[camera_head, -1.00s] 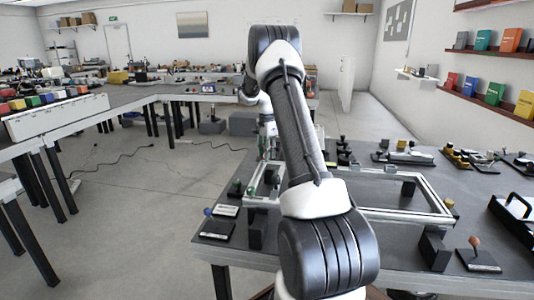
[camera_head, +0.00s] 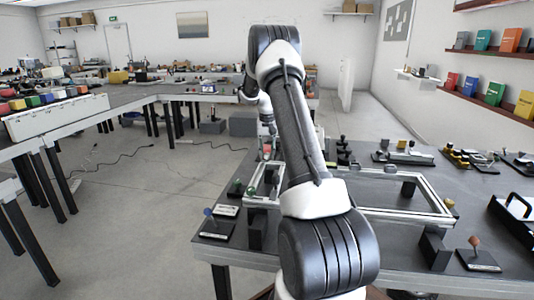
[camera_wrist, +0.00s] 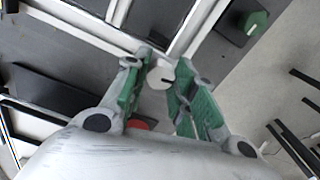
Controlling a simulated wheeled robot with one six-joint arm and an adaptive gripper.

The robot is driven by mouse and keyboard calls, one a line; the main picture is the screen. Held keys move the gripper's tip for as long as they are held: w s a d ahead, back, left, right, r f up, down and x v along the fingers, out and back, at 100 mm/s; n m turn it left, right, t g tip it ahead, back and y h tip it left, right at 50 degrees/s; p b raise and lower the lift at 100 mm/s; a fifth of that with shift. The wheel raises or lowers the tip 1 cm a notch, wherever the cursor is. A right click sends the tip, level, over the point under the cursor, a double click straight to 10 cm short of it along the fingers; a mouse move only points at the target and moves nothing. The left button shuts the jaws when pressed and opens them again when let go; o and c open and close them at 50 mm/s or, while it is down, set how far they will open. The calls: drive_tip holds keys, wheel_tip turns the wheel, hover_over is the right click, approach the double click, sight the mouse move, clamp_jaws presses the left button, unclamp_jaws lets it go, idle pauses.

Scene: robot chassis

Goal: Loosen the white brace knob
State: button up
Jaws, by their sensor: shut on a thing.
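The white brace knob (camera_wrist: 160,76) is round with a dark slot or mark, and sits beside the light metal frame (camera_wrist: 88,36) in the wrist view. My gripper (camera_wrist: 160,72) has green-padded fingers on both sides of the knob, shut on it near the fingertips. My arm hides part of the frame there, and I cannot make out the white knob in that view.
A green knob (camera_wrist: 256,18) stands on a dark block near the frame. Black clamps and tools lie toward the back. Open floor is on the left.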

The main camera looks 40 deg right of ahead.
sight(267, 154)
drive_tip(key=n, duration=0.5)
drive_tip(key=shift+r+n, duration=0.1)
drive_tip(key=shift+n, duration=0.2)
drive_tip(key=n, duration=0.5)
drive_tip(key=shift+n, duration=0.3)
drive_tip(key=o, duration=1)
drive_tip(key=shift+o, duration=0.2)
wheel_tip(267, 154, up, 12)
idle(0.3)
